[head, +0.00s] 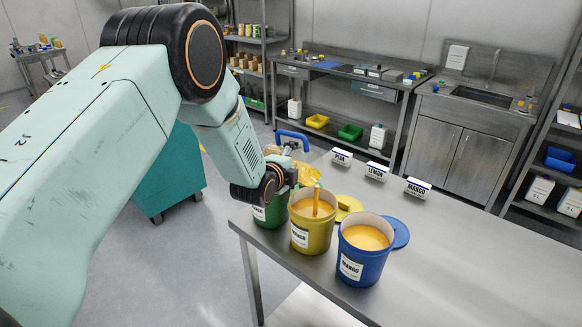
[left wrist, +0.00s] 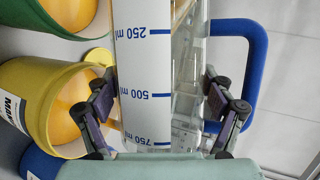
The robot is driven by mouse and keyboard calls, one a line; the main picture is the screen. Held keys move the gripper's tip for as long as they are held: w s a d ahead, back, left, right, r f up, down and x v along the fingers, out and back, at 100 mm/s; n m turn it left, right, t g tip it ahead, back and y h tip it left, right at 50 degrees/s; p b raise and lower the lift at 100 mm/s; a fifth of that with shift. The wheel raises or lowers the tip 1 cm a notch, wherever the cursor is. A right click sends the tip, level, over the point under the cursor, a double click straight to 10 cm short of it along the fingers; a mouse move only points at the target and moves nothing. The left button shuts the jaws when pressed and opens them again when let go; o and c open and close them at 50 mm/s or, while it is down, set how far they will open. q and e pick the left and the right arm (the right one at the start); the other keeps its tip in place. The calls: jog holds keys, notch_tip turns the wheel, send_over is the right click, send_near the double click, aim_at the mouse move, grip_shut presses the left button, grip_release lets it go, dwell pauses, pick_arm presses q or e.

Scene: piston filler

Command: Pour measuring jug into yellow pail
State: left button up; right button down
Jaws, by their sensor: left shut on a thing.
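My left gripper (head: 277,180) is shut on the clear measuring jug (head: 303,172), which has a blue handle and is tilted above the yellow pail (head: 312,236). In the left wrist view the jug (left wrist: 145,70) shows a white scale with blue marks between my fingers (left wrist: 160,103). Some yellow-orange content shows in the jug. An orange streak runs from near the jug's lip down into the yellow pail, which looks like a pouring stream. The pail stands upright, holds orange content and has a Mango label. It also shows in the left wrist view (left wrist: 32,92). My right gripper is out of view.
A green pail (head: 270,214) stands left of the yellow one, and a blue pail (head: 362,262) with orange content stands right. A yellow lid (head: 348,208) and a blue lid (head: 398,233) lie behind. Small signs (head: 377,171) line the far edge. The table's right side is clear.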

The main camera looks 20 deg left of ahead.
pick_arm(q)
jog(key=shift+d+f+m+t+y+b, duration=0.25)
jog(key=shift+d+m+t+y+b, duration=0.2)
jog(key=shift+m+b, duration=0.35)
jog(key=shift+s+d+m+t+y+b, duration=0.2)
jog(key=shift+d+m+t+y+b, duration=0.25)
jog(key=shift+m, duration=0.35)
dwell(0.6)
